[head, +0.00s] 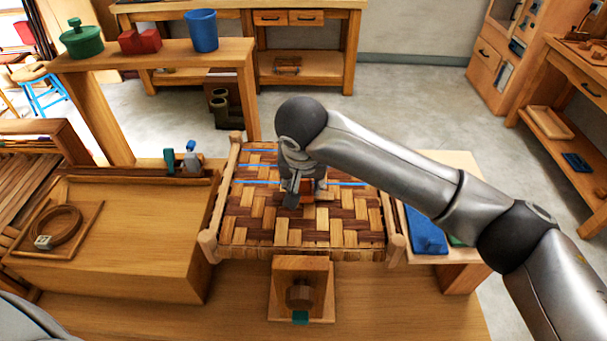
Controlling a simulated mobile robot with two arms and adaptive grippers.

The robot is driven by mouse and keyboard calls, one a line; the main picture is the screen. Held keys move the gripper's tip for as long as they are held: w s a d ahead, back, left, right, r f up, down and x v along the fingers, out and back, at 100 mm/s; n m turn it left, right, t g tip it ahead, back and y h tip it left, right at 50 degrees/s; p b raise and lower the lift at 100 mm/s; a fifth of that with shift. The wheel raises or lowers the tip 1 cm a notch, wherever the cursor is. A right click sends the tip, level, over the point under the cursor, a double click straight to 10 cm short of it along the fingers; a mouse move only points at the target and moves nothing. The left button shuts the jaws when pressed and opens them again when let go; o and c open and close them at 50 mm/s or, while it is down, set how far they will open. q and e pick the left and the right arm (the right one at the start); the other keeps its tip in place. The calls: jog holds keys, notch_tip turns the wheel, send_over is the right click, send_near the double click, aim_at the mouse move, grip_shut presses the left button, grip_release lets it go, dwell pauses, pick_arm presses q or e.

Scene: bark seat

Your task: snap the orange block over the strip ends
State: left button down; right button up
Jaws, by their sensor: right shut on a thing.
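The woven bark seat (262,224) lies in the middle, a light and dark checkered weave in a wooden frame. Thin blue strips (345,184) run across its far part, to both sides of my right gripper (297,200). My right gripper points down over the seat and is shut on the orange block (307,187), which is mostly hidden by the fingers. The block is at or just above the weave near the blue strips; I cannot tell whether it touches them. The strip ends are hidden behind the gripper. My left gripper is out of view.
A wooden stand with a dark knob (300,293) is in front of the seat. A blue tray (425,232) lies to the right, under my right arm. A wooden bench with a ring (58,228) is at left. A shelf with a blue cup (203,31) stands behind.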

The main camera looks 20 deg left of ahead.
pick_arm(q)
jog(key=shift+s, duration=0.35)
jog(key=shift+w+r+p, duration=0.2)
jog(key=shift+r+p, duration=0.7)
pick_arm(e)
jog(key=shift+s, duration=0.1)
dwell(0.6)
pick_arm(q)
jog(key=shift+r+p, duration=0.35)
jog(key=shift+p, duration=0.05)
pick_arm(e)
jog(key=shift+f, duration=0.1)
dwell(0.5)
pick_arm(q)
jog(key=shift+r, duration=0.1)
pick_arm(e)
jog(key=shift+f, duration=0.2)
dwell(0.8)
jog(key=o, duration=0.9)
jog(key=shift+o, duration=0.5)
jog(key=o, duration=0.4)
